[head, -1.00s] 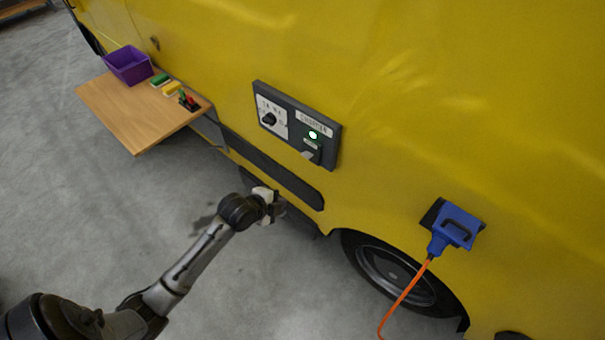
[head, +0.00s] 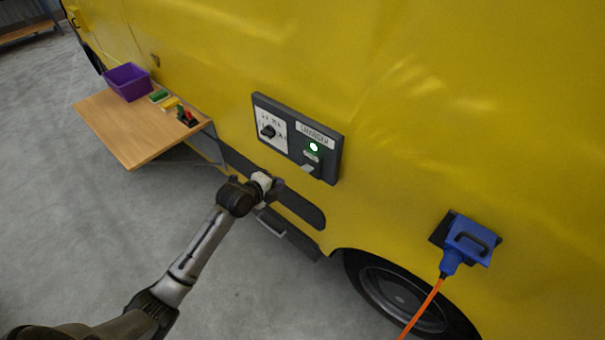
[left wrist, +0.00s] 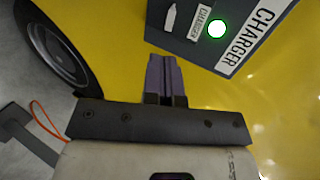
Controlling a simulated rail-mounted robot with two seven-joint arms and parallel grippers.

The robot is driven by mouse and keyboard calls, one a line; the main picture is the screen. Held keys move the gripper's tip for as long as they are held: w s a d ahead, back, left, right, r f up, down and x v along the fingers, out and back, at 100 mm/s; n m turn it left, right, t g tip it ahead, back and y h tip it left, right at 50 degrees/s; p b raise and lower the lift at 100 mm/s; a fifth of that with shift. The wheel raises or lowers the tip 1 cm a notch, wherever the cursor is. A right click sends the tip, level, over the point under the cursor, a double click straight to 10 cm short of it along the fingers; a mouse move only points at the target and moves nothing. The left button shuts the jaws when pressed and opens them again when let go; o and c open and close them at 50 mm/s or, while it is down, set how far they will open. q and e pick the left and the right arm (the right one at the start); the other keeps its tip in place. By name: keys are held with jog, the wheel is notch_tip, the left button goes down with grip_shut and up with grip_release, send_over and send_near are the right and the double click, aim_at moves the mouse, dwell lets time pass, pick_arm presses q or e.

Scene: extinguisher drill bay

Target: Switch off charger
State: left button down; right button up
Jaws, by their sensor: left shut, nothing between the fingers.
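The dark control panel (head: 336,152) is on the yellow van's side in the head view. Its right half has a CHARGER label (head: 315,134), a lit green lamp (head: 313,147) and a grey lever switch (head: 309,168) below the lamp. In the left wrist view the lit lamp (left wrist: 217,28) and CHARGER label (left wrist: 248,40) are at the top; a pale pointed part, perhaps the lever (left wrist: 170,17), shows beside the small label. My left gripper (head: 276,186) is shut and empty, below and left of the lever, apart from it. Its fingers (left wrist: 166,75) point towards the panel. My right gripper is not in view.
A rotary knob (head: 268,131) is on the panel's left half. A fold-out wooden shelf (head: 130,130) holds a purple bin (head: 128,82) and small coloured items. A blue plug (head: 468,243) with an orange cable (head: 425,305) is at the right, above the wheel (head: 400,295).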

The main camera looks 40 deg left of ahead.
aim_at(307, 172)
pick_arm(q)
jog(key=x, duration=1.3)
jog(key=shift+b, duration=0.3)
jog(key=shift+w+d, duration=0.1)
